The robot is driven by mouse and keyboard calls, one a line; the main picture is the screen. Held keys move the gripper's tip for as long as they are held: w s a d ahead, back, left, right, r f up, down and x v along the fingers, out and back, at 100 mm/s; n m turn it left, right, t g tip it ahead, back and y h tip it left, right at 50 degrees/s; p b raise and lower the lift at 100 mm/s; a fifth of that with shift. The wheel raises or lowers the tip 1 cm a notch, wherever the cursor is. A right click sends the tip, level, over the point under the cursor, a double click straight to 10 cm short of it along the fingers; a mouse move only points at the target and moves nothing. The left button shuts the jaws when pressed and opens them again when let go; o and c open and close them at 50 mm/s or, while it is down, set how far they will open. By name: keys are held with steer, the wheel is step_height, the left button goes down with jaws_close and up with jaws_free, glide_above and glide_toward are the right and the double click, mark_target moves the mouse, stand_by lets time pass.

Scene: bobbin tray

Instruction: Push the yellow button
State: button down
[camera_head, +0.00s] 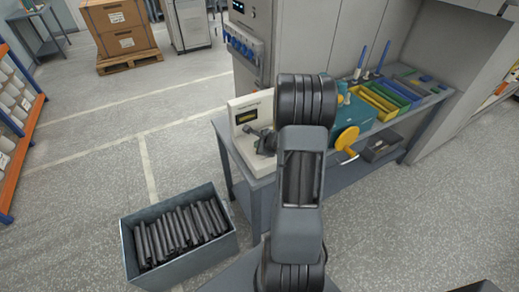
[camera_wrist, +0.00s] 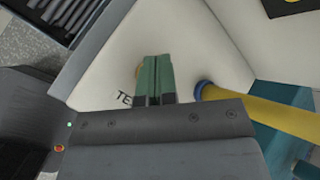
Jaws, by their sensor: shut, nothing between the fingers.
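The white machine (camera_head: 250,108) with a dark display stands on the left end of the bench, and its pale base fills much of the wrist view (camera_wrist: 210,50). A small yellow-orange edge (camera_wrist: 138,71), probably the yellow button, shows at the left of my fingertips, beside partly covered dark lettering that begins "TE". The rest of it is hidden behind the fingers. My gripper (camera_wrist: 157,60) is shut and empty, its green fingers together over that spot. I cannot tell whether they touch it. In the head view my gripper (camera_head: 264,141) is small and partly hidden by my arm.
A yellow bar with a blue collar (camera_wrist: 250,110) lies close right of my fingers. A teal machine with a yellow handle (camera_head: 347,140) and colored bins (camera_head: 385,98) stand further right on the bench. A grey crate (camera_head: 190,258) of dark rods stands on the floor.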

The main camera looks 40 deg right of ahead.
steer(key=shift+r, duration=0.6)
steer(key=shift+r+p, duration=0.15)
steer(key=shift+p, duration=0.15)
steer(key=shift+r+p, duration=1.75)
steer(key=shift+r, duration=0.65)
